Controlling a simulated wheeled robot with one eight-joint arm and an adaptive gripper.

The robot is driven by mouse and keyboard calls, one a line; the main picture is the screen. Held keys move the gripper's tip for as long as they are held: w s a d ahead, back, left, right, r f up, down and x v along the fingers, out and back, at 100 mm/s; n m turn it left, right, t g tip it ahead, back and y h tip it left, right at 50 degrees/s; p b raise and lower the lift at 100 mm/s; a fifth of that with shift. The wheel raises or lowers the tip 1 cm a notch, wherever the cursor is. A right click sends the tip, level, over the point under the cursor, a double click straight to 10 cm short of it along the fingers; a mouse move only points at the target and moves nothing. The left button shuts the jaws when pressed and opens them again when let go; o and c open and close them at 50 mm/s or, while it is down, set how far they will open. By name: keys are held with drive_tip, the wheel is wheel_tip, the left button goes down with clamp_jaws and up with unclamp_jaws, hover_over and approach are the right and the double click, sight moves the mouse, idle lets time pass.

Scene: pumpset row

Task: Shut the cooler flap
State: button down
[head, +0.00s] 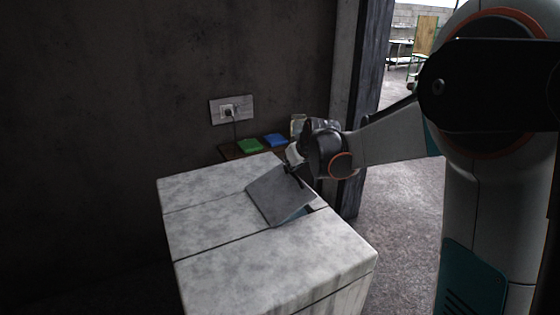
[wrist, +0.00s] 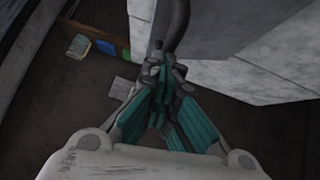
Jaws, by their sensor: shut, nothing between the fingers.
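The cooler (head: 270,255) is a pale grey, mottled box. Its flap (head: 279,195) is a grey panel that stands tilted up from the top, with a dark gap showing under its right edge. In the wrist view the flap seems to be the grey panel (wrist: 225,22) at upper right. My gripper (head: 294,172) is at the flap's upper right edge; its teal fingers (wrist: 162,68) are shut with nothing held. A dark curved bar (wrist: 179,30) shows just beyond the fingertips. I cannot tell whether the fingers touch it or the flap.
Behind the cooler a low brown shelf (head: 232,154) holds a green item (head: 250,146), a blue item (head: 275,140) and a pale container (head: 298,124). A wall socket (head: 231,110) with a plugged cord is above. A dark post (head: 369,90) stands right; open floor (head: 395,215) lies beyond.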

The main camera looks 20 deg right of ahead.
drive_tip(key=d+f, duration=0.1)
drive_tip(key=d+f+y+b, duration=0.1)
drive_tip(key=f+m+y, duration=0.1)
drive_tip(key=shift+w+d+f+g+b, duration=0.3)
drive_tip(key=shift+d+f, duration=0.1)
drive_tip(key=shift+d+f+b, duration=0.35)
drive_tip(key=shift+d+f, duration=0.1)
drive_tip(key=shift+f, duration=0.3)
